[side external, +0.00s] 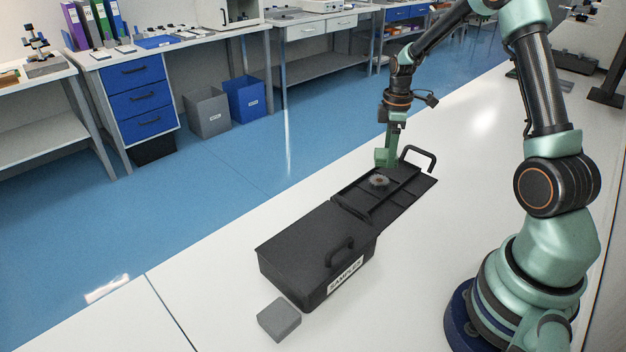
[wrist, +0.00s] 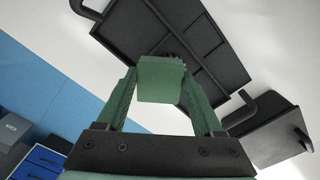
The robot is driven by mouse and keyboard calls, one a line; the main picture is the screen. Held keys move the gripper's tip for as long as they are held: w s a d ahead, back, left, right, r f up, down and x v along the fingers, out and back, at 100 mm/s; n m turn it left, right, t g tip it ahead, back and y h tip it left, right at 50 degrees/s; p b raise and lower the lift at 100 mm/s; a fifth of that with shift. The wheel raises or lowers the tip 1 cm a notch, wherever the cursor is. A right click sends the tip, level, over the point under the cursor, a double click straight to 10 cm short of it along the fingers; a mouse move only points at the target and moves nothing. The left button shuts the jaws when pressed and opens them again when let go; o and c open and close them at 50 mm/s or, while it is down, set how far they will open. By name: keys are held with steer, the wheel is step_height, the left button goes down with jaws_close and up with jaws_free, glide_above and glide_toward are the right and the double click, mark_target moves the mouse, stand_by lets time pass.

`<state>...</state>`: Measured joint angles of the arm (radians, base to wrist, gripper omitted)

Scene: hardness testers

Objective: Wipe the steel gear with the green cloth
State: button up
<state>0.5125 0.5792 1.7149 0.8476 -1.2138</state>
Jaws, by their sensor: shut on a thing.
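The steel gear (side external: 379,181) lies flat on a black divided tray (side external: 407,200), on the white table. The green cloth (side external: 382,160), a folded pad, is held in my gripper (side external: 391,145). In the wrist view the cloth (wrist: 162,82) sits between the two green fingers, which are shut on it. The cloth is above and slightly behind the gear in the side view; whether it touches the tray or gear cannot be told. In the wrist view the cloth hides most of the gear; only a dark toothed edge seems to show past it.
A black box labelled SAMPLES (side external: 309,251) with a handle adjoins the tray. The tray has a raised black handle (side external: 418,154) at its far end. A grey block (side external: 279,320) lies in front of the box. The white table beyond the tray is clear.

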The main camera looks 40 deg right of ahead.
mark_target(377, 184)
steer(key=shift+r, duration=1.95)
steer(key=shift+s+a+f, duration=0.1)
steer(key=shift+s, duration=0.15)
steer(key=shift+f, duration=3.6)
steer(key=shift+a+f, duration=0.2)
steer(key=shift+f, duration=0.1)
steer(key=shift+a+f, duration=0.1)
steer(key=shift+a, duration=1.85)
steer(key=d, duration=0.4)
steer(key=shift+d, duration=0.15)
steer(key=shift+r, duration=4.05)
